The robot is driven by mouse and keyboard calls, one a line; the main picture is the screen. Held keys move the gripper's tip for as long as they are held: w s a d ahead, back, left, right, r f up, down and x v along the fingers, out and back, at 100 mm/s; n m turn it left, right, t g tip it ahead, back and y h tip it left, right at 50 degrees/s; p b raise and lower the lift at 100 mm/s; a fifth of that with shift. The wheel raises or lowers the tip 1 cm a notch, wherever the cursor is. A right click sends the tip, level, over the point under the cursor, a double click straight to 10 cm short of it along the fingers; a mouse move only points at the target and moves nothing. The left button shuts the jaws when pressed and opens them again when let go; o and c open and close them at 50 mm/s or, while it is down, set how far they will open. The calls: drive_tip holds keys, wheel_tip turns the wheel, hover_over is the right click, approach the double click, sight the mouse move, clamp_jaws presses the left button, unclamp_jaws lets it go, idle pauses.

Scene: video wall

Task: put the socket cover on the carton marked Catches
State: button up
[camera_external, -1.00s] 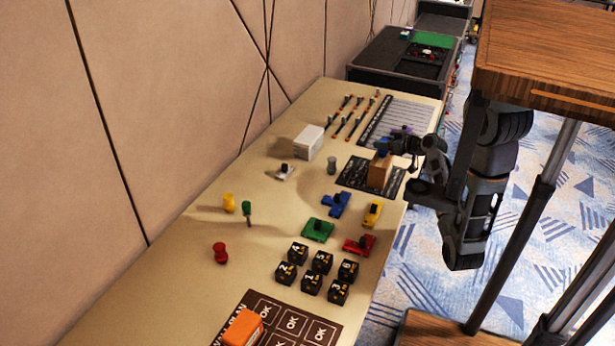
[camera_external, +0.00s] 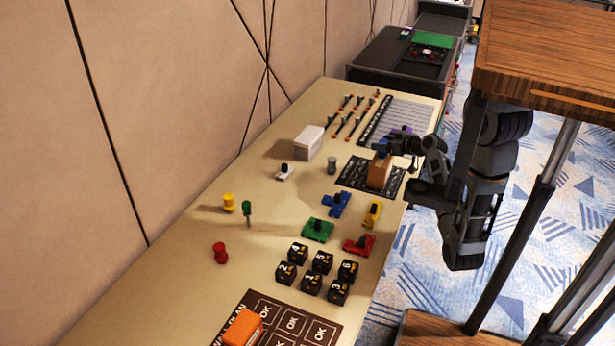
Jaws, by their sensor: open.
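A brown carton (camera_external: 379,174) stands on the dark patterned mat (camera_external: 352,176) near the table's right edge. Any lettering on it is too small to read. A small blue piece (camera_external: 382,148) shows at its top and appears to rest on it. I cannot tell for certain whether this piece is the socket cover. My gripper (camera_external: 394,147) is open, just right of the blue piece and close to it. The dark fingers overlap nearby things, so I cannot tell whether they touch it. A small white piece with a dark knob (camera_external: 285,172) lies apart on the table to the left.
A white box (camera_external: 309,142) and a grey cylinder (camera_external: 331,166) stand left of the mat. Blue, yellow, green and red knobbed pieces lie in front, with several black numbered cubes (camera_external: 311,282) nearer. An orange block (camera_external: 243,327) sits on the OK board.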

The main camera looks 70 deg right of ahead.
drive_tip(key=b+v, duration=0.1)
drive_tip(key=v, duration=1.1)
drive_tip(key=a+f, duration=0.4)
drive_tip(key=a, duration=0.4)
drive_tip(key=a+f, duration=0.4)
drive_tip(key=a, duration=0.3)
drive_tip(key=s+a+r+n+t+y, duration=0.1)
drive_tip(key=s+a, duration=0.3)
drive_tip(key=a, duration=0.4)
drive_tip(key=s+a+r+n+t+y, duration=0.1)
drive_tip(key=s+a+r+n+y, duration=0.2)
drive_tip(key=a, duration=0.6)
drive_tip(key=shift+s+a+r+n+y, duration=0.15)
drive_tip(key=shift+s+r+n+y, duration=0.15)
drive_tip(key=shift+s+r+y, duration=0.45)
